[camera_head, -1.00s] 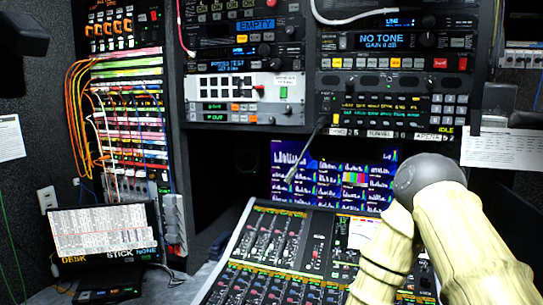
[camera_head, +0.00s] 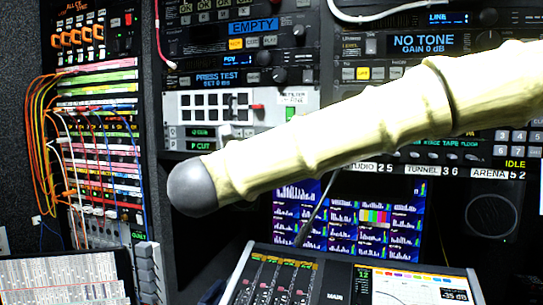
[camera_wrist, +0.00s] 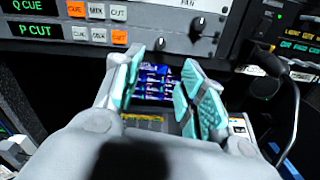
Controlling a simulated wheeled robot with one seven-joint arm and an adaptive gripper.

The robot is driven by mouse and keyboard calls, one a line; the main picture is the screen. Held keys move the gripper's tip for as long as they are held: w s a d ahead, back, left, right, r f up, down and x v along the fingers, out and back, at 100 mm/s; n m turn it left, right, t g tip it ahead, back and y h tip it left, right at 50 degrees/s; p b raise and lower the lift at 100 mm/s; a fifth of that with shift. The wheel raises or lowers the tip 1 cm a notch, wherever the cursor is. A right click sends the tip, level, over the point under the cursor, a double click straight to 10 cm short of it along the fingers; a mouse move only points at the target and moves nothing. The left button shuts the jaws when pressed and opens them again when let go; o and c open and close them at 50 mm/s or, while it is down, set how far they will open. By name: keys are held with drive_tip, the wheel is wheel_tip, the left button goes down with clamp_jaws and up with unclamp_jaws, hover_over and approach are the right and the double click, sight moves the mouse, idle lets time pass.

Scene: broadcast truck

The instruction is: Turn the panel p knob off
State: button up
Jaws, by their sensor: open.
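The panel with the Q CUE and P CUT displays (camera_wrist: 150,28) runs across the top of the wrist view. Its lit P CUT display (camera_head: 201,146) also shows in the head view, just above my arm. In the wrist view a small dark knob (camera_wrist: 160,44) sits low on the panel, in line with the P CUT row. A larger dark knob (camera_wrist: 198,24) sits up and right of it. I cannot read which one is labelled P. My gripper (camera_wrist: 164,58) is open and empty, its teal-padded fingers apart below the panel.
Monitors (camera_head: 355,215) and a mixing console (camera_head: 350,275) lie below the rack. Patch cables (camera_head: 45,140) loop at the left. My arm crosses in front of the rack's lower units.

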drive_tip(key=p+x, duration=0.4)
drive_tip(key=x, duration=0.6)
drive_tip(key=shift+w+r+p, duration=0.25)
drive_tip(key=shift+r+p, duration=0.15)
clamp_jaws()
